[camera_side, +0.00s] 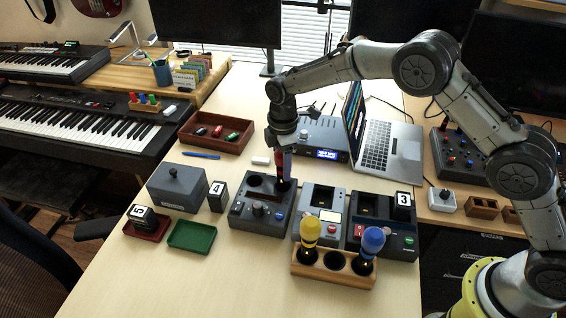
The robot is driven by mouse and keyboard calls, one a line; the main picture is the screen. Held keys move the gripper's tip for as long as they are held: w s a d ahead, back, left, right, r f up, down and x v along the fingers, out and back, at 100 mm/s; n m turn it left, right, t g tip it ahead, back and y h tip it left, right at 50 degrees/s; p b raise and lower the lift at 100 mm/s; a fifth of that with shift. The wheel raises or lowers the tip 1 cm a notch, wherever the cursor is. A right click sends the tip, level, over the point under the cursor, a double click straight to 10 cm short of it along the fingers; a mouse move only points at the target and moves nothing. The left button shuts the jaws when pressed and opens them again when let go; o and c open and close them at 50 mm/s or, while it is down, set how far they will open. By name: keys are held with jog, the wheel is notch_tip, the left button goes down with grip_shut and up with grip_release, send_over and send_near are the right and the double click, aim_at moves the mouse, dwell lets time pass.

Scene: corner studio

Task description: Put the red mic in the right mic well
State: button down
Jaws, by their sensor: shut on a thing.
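My gripper (281,145) points down and is shut on the red mic (285,161), which it holds upright. The mic's dark lower end is at the right mic well (282,186) of the grey mic-well box (246,215). I cannot tell how deep the end sits in the well. The left mic well (255,180) shows as an empty dark round opening. My gripper hides the upper part of the mic.
A wooden rack (332,276) in front holds a yellow mic (310,231) and a blue mic (373,239), with an open middle hole. Other grey boxes (322,213) stand close on the right. A laptop (390,145) and a blue-screen device (327,138) stand behind.

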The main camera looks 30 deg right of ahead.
jog(key=c, duration=0.5)
grip_release()
jog(key=shift+c, duration=0.2)
jog(key=shift+r, duration=5.45)
